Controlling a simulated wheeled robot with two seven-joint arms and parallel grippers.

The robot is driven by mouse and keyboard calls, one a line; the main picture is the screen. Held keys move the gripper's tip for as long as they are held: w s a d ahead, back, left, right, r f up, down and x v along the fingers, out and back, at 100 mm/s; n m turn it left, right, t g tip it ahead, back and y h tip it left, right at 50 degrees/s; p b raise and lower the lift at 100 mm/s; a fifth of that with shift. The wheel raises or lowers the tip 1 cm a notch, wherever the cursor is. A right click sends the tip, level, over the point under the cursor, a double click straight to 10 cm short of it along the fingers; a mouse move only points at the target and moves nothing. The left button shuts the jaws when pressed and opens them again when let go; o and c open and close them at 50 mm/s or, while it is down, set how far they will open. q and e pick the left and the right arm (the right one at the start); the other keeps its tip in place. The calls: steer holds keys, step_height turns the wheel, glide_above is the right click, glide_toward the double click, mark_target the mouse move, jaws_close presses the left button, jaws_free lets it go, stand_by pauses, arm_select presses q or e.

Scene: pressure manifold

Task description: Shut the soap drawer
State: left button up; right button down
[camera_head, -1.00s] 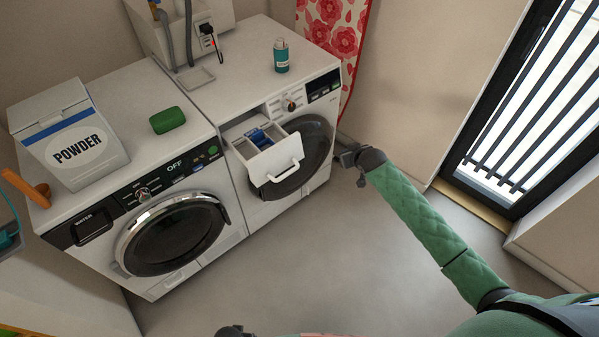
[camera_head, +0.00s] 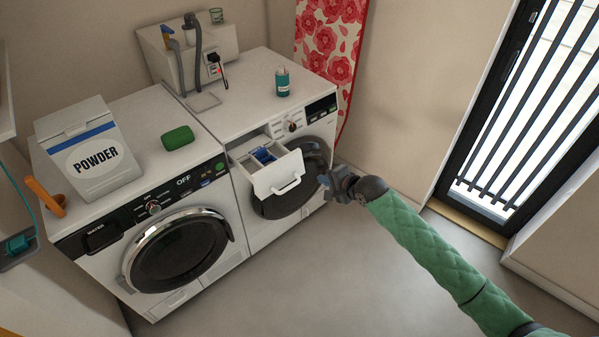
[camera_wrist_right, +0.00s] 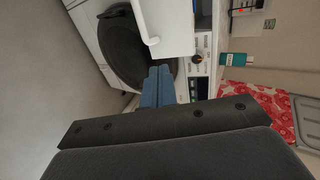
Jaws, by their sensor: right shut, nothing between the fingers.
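The soap drawer (camera_head: 268,179) is pulled out from the upper left of the right-hand washing machine (camera_head: 247,221). It is white, with a blue insert inside and a white bar handle on its front. In the right wrist view the drawer front (camera_wrist_right: 169,25) shows at the top, with its handle hanging beside the fingers. My right gripper (camera_head: 325,186) is to the right of the drawer, in front of the machine's dark round door, apart from the drawer front. Its blue-grey fingers (camera_wrist_right: 157,88) are shut and empty. My left gripper is not in view.
A second machine (camera_head: 135,239) stands on the left with a powder box (camera_head: 90,150) and a green soap bar (camera_head: 178,137) on top. A teal bottle (camera_head: 282,82) stands on the right machine. The floor (camera_head: 290,290) in front is clear.

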steer(key=p, duration=0.4)
glide_toward(294, 169)
steer(key=x, duration=0.4)
steer(key=shift+a+f, duration=0.1)
steer(key=shift+f, duration=0.25)
arm_select(q)
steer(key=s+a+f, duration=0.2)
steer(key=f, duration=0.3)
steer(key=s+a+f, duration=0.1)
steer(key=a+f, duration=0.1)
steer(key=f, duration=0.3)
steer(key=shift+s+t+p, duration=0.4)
steer(key=shift+p, duration=0.05)
arm_select(e)
steer(key=shift+x, duration=1)
steer(key=shift+a+r, duration=0.1)
steer(key=shift+r, duration=0.1)
